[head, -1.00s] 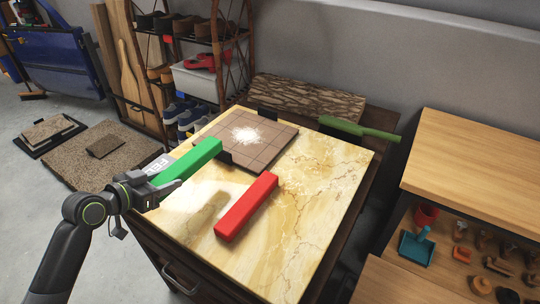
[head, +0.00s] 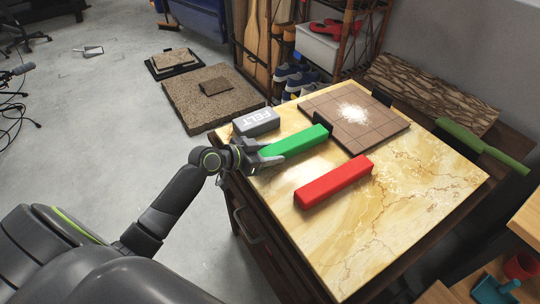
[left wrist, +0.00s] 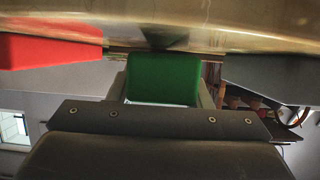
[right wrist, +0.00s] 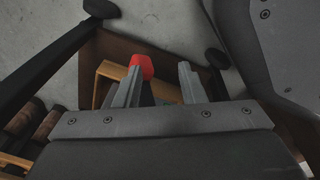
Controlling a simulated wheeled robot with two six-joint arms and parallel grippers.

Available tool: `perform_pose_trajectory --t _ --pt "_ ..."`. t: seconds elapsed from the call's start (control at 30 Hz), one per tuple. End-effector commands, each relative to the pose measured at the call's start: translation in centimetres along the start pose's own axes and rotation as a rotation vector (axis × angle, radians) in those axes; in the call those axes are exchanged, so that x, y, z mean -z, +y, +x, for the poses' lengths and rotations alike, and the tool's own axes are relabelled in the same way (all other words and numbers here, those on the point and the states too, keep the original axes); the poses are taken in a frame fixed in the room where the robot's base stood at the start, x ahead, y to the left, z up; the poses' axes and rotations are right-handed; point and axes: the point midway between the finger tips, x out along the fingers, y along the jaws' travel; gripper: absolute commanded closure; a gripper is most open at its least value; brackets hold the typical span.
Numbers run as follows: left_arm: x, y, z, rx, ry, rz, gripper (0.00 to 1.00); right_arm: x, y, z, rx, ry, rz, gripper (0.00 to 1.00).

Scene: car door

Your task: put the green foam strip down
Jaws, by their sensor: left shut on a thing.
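The green foam strip (head: 296,143) lies low along the left part of the marbled tabletop (head: 400,235). My left gripper (head: 264,158) is shut on its near left end. In the left wrist view the strip's green end (left wrist: 163,78) sits between the fingers, close against the tabletop; I cannot tell if it fully rests on it. My right gripper (right wrist: 158,78) shows only in the right wrist view, its fingers apart with nothing held between them.
A red block (head: 333,182) lies right of the strip. A grey felt block (head: 256,122) stands behind the gripper. A brown tiled board (head: 372,135) with white powder is at the back. The front tabletop is clear.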

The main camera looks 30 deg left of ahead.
Motion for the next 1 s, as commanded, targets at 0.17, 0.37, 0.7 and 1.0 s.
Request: perform_pose_trajectory --t 0.17,0.37,0.7,1.0 --pt "-0.74 -0.02 0.32 0.001 0.001 0.002 0.77 0.11 -0.01 0.06 0.0 -0.003 0.0 0.64" --pt "-0.82 -0.02 0.35 0.001 0.001 0.002 0.77 0.06 -0.02 0.19 0.0 -0.004 0.0 0.64" --pt "-0.92 -0.02 0.4 0.001 0.001 0.002 0.33 0.02 0.01 0.16 -0.001 -0.003 0.001 0.64" --pt "-0.5 -0.04 0.14 0.001 0.0 0.002 0.33 -0.34 0.08 -0.31 -0.001 -0.005 0.002 0.64"
